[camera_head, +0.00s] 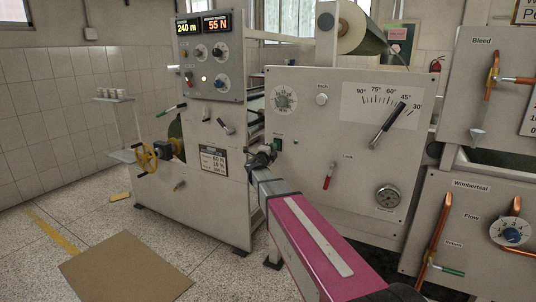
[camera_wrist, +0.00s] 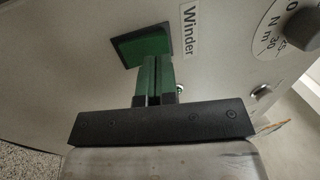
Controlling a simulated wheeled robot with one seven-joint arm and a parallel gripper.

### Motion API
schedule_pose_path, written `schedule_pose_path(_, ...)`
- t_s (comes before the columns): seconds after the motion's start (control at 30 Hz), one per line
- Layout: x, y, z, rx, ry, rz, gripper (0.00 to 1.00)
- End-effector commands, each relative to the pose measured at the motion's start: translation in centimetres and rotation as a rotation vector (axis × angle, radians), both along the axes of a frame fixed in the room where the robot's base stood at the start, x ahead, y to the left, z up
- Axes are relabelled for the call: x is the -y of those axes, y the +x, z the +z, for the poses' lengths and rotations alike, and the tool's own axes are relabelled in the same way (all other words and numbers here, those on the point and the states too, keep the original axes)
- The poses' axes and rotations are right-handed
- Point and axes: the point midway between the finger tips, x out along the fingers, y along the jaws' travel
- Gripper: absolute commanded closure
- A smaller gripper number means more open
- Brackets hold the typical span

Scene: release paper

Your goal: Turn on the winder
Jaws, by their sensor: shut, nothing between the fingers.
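The winder switch (camera_wrist: 142,45) is a green rocker in a dark frame on a pale panel, beside a label reading "Winder" (camera_wrist: 189,30) in the wrist view. My gripper (camera_wrist: 153,60) is shut and empty. Its fingertips stand close to the switch's lower edge; I cannot tell whether they touch it. In the head view my gripper (camera_head: 273,147) reaches the left edge of the middle panel, below a dial. The switch is small there and mostly hidden behind the gripper.
The middle panel (camera_head: 335,120) also carries a gauge lever (camera_head: 389,124), a red-handled lock lever (camera_head: 328,177) and a round dial (camera_head: 284,98). A control cabinet (camera_head: 205,130) with lit displays stands to the left. A brown sheet (camera_head: 125,268) lies on the floor.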

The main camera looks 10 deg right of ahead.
Motion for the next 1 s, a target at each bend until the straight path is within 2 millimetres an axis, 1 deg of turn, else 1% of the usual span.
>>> schedule_pose_path(0.03,0.3,0.6,0.1,0.001,0.000,-0.001,1.00)
schedule_pose_path(0.2,0.9,1.4,0.4,0.001,-0.001,0.000,1.00)
schedule_pose_path(0.57,1.1,1.4,0.5,0.000,0.000,0.000,1.00)
schedule_pose_path(0.67,1.4,2.0,0.7,0.001,0.000,-0.001,1.00)
schedule_pose_path(1.0,1.3,1.5,0.7,0.000,0.000,0.000,1.00)
